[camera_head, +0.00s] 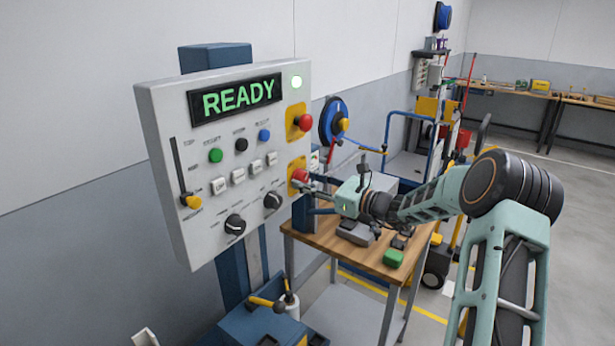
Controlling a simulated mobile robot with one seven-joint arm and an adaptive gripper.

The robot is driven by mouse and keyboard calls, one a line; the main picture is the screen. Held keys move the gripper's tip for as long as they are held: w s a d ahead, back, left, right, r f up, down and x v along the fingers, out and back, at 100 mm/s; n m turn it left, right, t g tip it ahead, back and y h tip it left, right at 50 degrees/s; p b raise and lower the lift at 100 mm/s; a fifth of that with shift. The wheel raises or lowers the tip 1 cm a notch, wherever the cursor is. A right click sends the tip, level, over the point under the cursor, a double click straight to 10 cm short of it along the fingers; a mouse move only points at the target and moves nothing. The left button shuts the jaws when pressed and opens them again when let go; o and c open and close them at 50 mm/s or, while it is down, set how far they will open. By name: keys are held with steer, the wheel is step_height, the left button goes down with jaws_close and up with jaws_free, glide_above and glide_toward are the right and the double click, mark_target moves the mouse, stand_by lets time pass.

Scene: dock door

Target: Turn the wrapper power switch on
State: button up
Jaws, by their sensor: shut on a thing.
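The wrapper's control panel (160,120) is a pale grey box on a blue column. The power switch (299,174) is a red knob on a yellow plate at the panel's lower right. My gripper (306,186) reaches in from the right and is shut on this red switch. The fingertips are small here and partly cover the switch, so its exact angle is hard to tell.
A red button (304,122) on a yellow plate sits just above. Black knobs (272,200), small buttons and a yellow-tipped lever (192,201) fill the panel. A wooden-topped table (350,254) with a green block (393,258) stands below my arm. Open floor lies right.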

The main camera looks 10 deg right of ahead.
steer(key=shift+m+p, duration=0.35)
steer(key=shift+m, duration=0.25)
steer(key=o, duration=1.2)
steer(key=shift+c, duration=0.2)
steer(key=v, duration=1.2)
